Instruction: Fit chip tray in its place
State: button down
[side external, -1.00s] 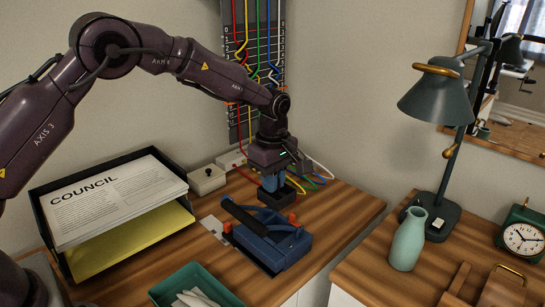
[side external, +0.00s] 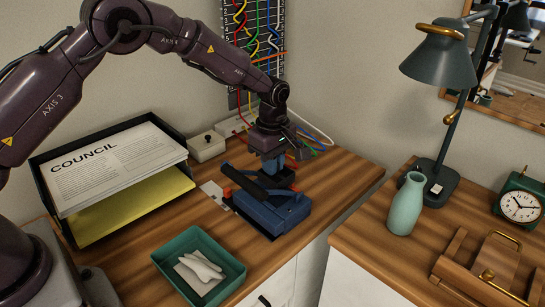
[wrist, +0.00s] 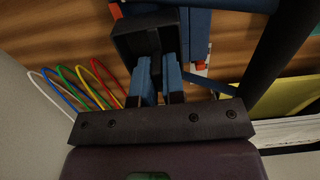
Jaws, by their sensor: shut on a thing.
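A blue hole punch (side external: 275,213) with a long black handle and orange end pieces stands on the wooden desk. The chip tray is a small black open box (side external: 287,178), held just behind the punch. It also shows in the wrist view (wrist: 124,43), close to the punch's blue body. My gripper (side external: 274,166) points down, its blue fingers (wrist: 158,92) shut on the tray's near wall. The punch body and handle partly hide the tray's lower side, so I cannot tell whether it touches the punch.
A black paper rack (side external: 62,225) stands at the left, and a teal bin (side external: 235,272) with white pieces sits in front. A white box (side external: 207,147) and coloured cables (side external: 315,143) lie behind. Clear desk lies right of the punch.

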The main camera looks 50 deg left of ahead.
jog(key=shift+f, duration=3.15)
jog(key=c, duration=1.1)
grip_release()
notch_tip(320, 180, up, 13)
